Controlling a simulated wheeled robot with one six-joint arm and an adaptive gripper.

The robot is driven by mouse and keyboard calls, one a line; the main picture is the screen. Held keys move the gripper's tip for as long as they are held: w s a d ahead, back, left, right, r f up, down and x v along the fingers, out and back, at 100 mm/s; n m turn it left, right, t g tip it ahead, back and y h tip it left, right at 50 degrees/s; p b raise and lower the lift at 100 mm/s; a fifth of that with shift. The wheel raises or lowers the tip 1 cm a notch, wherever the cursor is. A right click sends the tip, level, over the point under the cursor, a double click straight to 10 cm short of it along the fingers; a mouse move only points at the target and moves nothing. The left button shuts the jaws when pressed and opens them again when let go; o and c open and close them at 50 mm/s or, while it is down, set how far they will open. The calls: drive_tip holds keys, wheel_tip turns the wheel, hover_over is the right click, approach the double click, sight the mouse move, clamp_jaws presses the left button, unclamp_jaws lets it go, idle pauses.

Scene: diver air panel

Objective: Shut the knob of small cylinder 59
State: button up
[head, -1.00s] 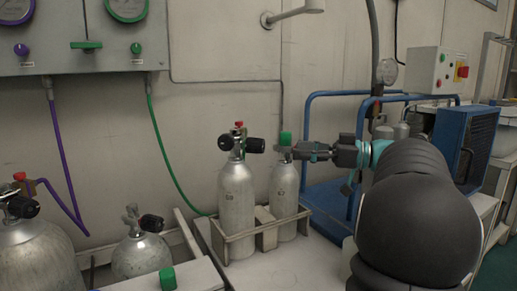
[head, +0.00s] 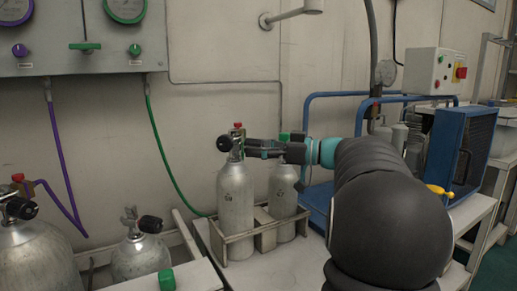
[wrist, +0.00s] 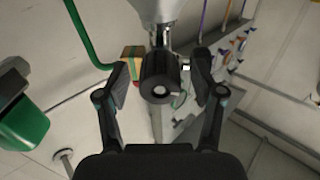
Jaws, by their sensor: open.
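Two small silver cylinders stand in a rack. The left one (head: 236,205) has a valve with a red-topped fitting (head: 238,127) and a black knob (head: 225,143) on its left side. The right one (head: 282,190) has a green cap (head: 284,137). I cannot read which is numbered 59. My gripper (head: 250,147) reaches leftward to the left cylinder's valve, covering its right-hand knob in the head view. In the wrist view, the open fingers of my gripper (wrist: 160,77) stand either side of a black ribbed knob (wrist: 158,85), apart from it.
The rack (head: 240,243) holds both small cylinders. The green cap (wrist: 22,122) lies close at the left in the wrist view. Larger cylinders (head: 40,250) stand at the left. A wall panel (head: 100,50) with hoses is behind; a blue-framed machine (head: 465,145) stands at right.

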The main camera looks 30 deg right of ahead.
drive_tip(key=c, duration=1.2)
drive_tip(key=shift+o, duration=0.2)
